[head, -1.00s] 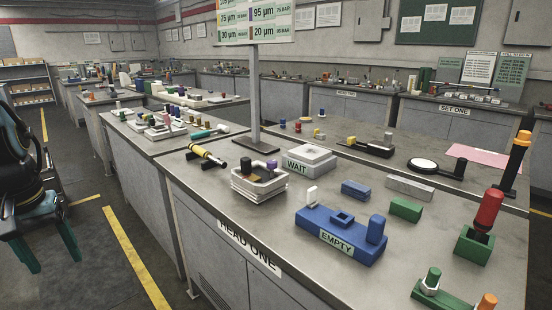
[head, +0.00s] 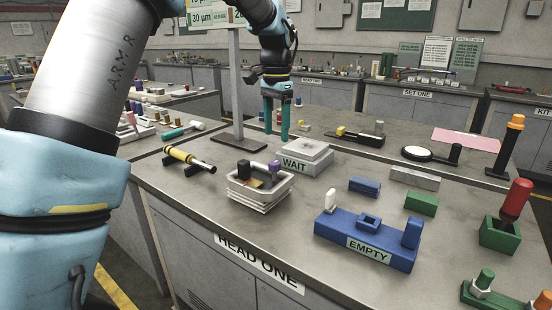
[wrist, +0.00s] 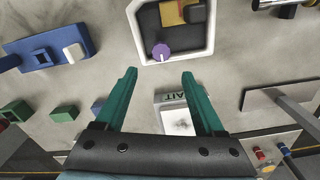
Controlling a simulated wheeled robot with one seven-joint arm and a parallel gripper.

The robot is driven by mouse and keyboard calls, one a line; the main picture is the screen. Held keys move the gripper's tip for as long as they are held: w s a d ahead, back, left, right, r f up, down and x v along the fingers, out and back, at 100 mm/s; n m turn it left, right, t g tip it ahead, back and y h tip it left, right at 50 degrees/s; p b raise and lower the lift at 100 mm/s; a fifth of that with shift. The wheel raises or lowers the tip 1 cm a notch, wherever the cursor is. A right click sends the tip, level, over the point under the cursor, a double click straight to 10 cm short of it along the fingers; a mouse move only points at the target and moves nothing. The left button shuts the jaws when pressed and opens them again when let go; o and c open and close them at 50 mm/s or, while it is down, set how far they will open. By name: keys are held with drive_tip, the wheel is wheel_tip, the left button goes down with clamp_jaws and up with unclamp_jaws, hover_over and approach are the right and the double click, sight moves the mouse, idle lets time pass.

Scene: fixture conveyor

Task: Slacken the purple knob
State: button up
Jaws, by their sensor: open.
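The purple knob (head: 274,168) stands at the right side of a white tray-like fixture (head: 258,200) on the bench, which also holds a dark part and a tan block. In the wrist view the purple knob (wrist: 161,52) shows as a round top at the fixture's near edge. My gripper (head: 278,138) has two teal fingers pointing down, above and behind the fixture by the WAIT block. In the wrist view my gripper (wrist: 160,75) is open and empty, with the knob beyond and between its fingertips, apart from them.
The WAIT block (head: 304,160) stands just right of the fixture. A blue EMPTY fixture (head: 365,240) is in front right. A yellow and black rod (head: 188,158) lies at left, and a sign post (head: 237,90) rises behind. Green and blue blocks stand at right.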

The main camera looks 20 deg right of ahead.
sight(276, 163)
wheel_tip(276, 163, down, 9)
drive_tip(key=shift+a+r+p, duration=0.1)
drive_tip(key=shift+p, duration=0.55)
drive_tip(key=shift+c, duration=0.2)
clamp_jaws()
